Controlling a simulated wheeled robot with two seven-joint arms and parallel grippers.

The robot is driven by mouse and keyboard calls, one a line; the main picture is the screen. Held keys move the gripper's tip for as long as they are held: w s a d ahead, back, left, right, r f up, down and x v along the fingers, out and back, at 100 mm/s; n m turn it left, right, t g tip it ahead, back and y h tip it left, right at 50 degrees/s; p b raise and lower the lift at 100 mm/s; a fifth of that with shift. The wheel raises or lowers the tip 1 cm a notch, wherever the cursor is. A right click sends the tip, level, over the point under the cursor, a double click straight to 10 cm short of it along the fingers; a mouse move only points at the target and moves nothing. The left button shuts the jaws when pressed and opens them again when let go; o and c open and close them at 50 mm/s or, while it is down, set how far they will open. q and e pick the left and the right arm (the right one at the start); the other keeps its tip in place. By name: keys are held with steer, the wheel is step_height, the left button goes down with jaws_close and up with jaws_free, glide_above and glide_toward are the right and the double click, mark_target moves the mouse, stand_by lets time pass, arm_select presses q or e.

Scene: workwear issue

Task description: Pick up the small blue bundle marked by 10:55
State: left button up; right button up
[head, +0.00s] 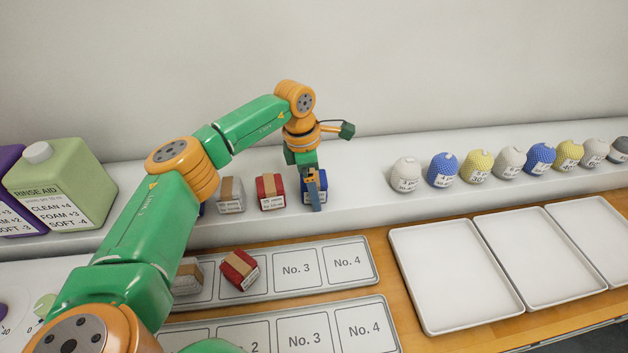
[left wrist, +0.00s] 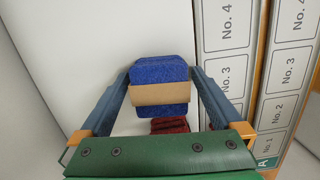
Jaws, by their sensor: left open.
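A small blue bundle (head: 323,184) with a brown paper band and a white label stands at the right end of a row of bundles on the back ledge. The label is too small to read. My left gripper (head: 313,200) is over this bundle, pointing down, and partly hides it. In the left wrist view, the blue bundle (left wrist: 160,72) lies between the two spread blue fingers, with visible gaps beside it. The gripper is open and holds nothing. My right gripper is out of view.
A red bundle (head: 270,190) and a grey bundle (head: 231,194) stand left on the ledge. Another red bundle (head: 239,268) lies on the numbered tray (head: 370,262) in front. White trays (head: 455,280) are empty. Several knit balls (head: 405,174) line the ledge at right.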

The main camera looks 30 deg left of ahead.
arm_select(q)
steer(key=shift+s, duration=0.1)
steer(key=c, duration=1.4)
